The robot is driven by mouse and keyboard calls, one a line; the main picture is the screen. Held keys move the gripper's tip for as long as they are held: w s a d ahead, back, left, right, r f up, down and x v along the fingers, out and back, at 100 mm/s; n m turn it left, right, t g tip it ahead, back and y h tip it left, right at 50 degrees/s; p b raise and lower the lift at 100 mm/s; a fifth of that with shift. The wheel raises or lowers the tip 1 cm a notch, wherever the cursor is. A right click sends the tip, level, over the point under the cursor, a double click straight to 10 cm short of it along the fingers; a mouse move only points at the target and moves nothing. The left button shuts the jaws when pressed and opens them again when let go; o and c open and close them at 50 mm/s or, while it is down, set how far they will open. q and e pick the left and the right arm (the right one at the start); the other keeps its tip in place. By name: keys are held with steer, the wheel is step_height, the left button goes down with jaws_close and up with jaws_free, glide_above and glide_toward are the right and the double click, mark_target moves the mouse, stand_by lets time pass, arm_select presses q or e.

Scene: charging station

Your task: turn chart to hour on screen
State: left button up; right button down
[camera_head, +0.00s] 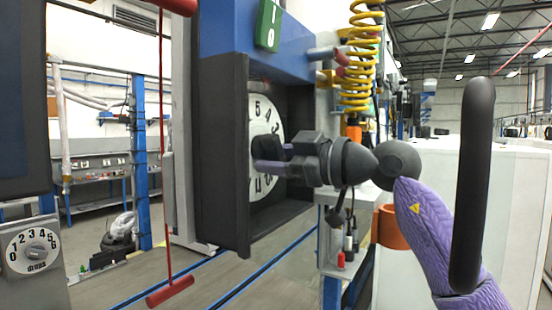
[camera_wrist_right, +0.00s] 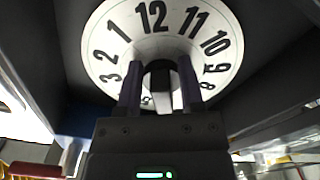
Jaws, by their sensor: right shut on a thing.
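The white round chart (camera_head: 264,128) with black hour numbers sits inside a dark open-fronted box (camera_head: 226,160) on the blue station. My right gripper (camera_head: 270,158) reaches in from the right and is shut on the dark knob at the chart's centre. In the right wrist view the chart (camera_wrist_right: 110,48) fills the top, with 12 uppermost, 1 to 3 on the left and 11 to 8 on the right. The two fingers (camera_wrist_right: 160,88) straddle the knob (camera_wrist_right: 158,78). A green screen (camera_head: 268,25) above the box shows white characters like "10". My left gripper is out of view.
An amps dial (camera_head: 33,250) is on a panel at lower left. A red T-handle (camera_head: 170,291) hangs on a red cord left of the box. A yellow coiled hose (camera_head: 362,60) hangs right of it. A white cabinet (camera_head: 455,165) stands at right.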

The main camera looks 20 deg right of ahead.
steer(key=c, duration=0.5)
jaws_free()
steer(key=b+v, duration=0.4)
steer(key=v, duration=0.6)
